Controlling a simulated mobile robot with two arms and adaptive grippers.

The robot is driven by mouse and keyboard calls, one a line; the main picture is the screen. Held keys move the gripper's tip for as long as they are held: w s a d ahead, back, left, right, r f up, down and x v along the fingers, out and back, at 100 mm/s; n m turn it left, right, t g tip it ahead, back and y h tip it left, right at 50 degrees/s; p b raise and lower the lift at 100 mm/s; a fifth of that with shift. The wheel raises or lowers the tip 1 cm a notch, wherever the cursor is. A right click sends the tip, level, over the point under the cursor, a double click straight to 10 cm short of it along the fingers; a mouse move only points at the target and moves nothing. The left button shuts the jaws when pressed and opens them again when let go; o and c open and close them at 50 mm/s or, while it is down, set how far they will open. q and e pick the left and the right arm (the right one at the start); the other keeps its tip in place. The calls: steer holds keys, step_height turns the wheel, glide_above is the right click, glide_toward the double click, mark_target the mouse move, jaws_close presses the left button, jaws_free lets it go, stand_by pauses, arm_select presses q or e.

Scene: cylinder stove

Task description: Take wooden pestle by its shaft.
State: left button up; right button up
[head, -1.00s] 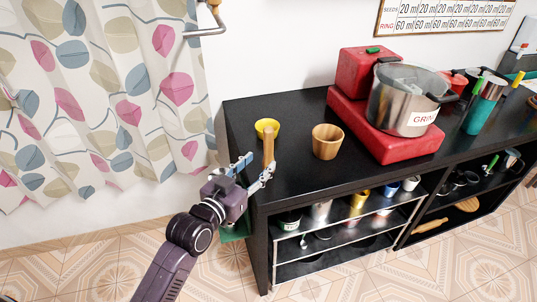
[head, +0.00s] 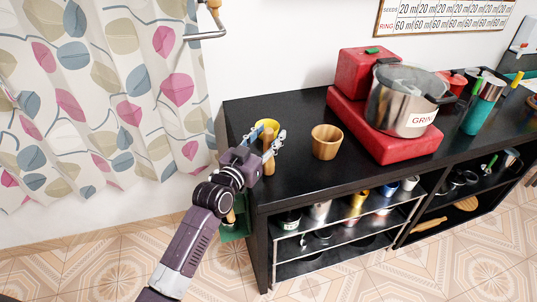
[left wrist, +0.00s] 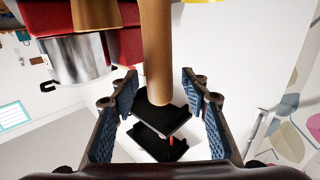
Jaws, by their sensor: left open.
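The wooden pestle (head: 268,160) stands upright near the left end of the black counter, with a long light-brown shaft. My left gripper (head: 268,137) is open, with one finger on either side of the pestle's shaft. In the left wrist view, the shaft (left wrist: 157,50) comes down from the top between the two blue-padded fingers (left wrist: 160,88). Gaps show between the pads and the wood there. The pestle's lower part is partly hidden by my gripper in the head view. My right gripper is not in view.
A yellow bowl (head: 272,124) sits just behind the fingers. A wooden cup (head: 327,142) stands to the right on the black counter (head: 300,185). A steel pot (head: 402,103) rests on a red base farther right. A green holder (head: 235,226) is at the counter's left side.

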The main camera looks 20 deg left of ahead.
arm_select(q)
jaws_close()
steer(key=shift+r, duration=0.1)
stand_by(0.4)
